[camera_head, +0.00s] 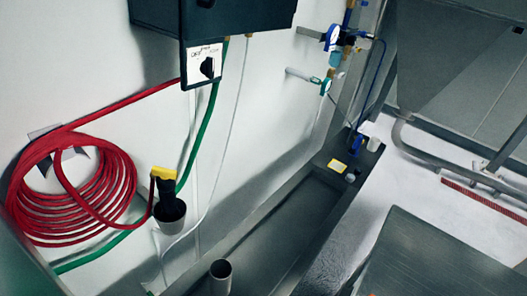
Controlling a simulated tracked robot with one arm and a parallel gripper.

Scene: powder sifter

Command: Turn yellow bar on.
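A short yellow bar (163,173) lies across the top of a black handle piece (167,192) at left centre. The black piece stands in a grey cup-shaped holder (170,218) by the white wall. A red hose runs up to the yellow bar's left side. I cannot tell which of the two the task means, or any on or off setting. My gripper is not in view.
A coiled red hose (72,190) hangs on the wall at left. A dark box (225,15) with a switch plate (205,63) is above. Blue-handled valves (332,38) are at upper right. An open pipe end (220,270) stands at bottom. A dark panel (440,260) fills the lower right.

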